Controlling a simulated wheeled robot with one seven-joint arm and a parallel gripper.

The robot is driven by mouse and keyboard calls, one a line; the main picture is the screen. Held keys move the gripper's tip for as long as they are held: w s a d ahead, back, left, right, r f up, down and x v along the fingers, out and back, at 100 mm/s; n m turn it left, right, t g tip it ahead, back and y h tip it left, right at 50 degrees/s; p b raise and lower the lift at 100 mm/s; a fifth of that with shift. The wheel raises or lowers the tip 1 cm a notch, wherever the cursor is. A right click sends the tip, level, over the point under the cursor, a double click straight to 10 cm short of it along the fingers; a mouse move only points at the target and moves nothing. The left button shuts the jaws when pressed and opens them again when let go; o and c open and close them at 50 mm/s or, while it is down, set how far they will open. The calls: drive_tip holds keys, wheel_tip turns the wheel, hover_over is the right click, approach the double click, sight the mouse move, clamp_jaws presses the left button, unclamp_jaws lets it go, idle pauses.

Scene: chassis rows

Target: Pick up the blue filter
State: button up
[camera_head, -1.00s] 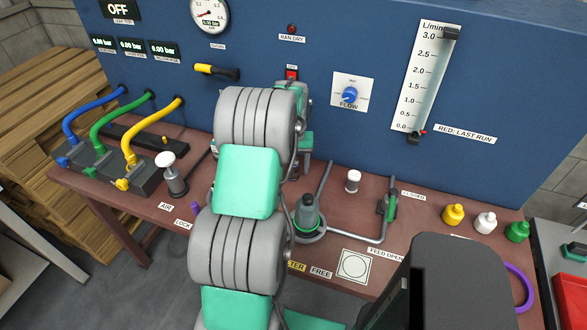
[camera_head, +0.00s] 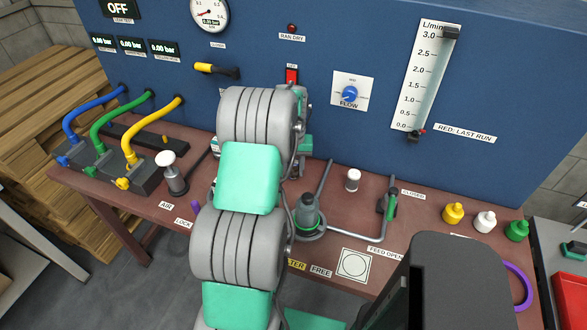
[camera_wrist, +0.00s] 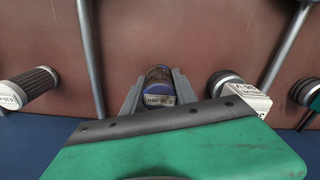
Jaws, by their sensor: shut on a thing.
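In the wrist view, the blue filter (camera_wrist: 160,99) shows a blue end with a printed label and a brownish body behind it. It sits between the two grey fingers of my gripper (camera_wrist: 159,90), which are shut on it from both sides. Its far end is not clearly seen, so I cannot tell whether it touches the bench.
Metal pipes run close by. In the head view, a blue panel (camera_head: 330,45) backs the brown bench (camera_head: 330,255).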

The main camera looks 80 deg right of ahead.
sight(293, 161)
clamp_jaws()
drive_tip(key=shift+r, duration=0.35)
wheel_tip(293, 161, up, 2)
drive_tip(key=shift+r+b, duration=0.15)
drive_tip(key=shift+b, duration=0.45)
drive_tip(key=w+a+r+b, duration=0.2)
drive_tip(key=a+r, duration=0.8)
drive_tip(key=a, duration=0.4)
drive_tip(key=shift+w, duration=0.1)
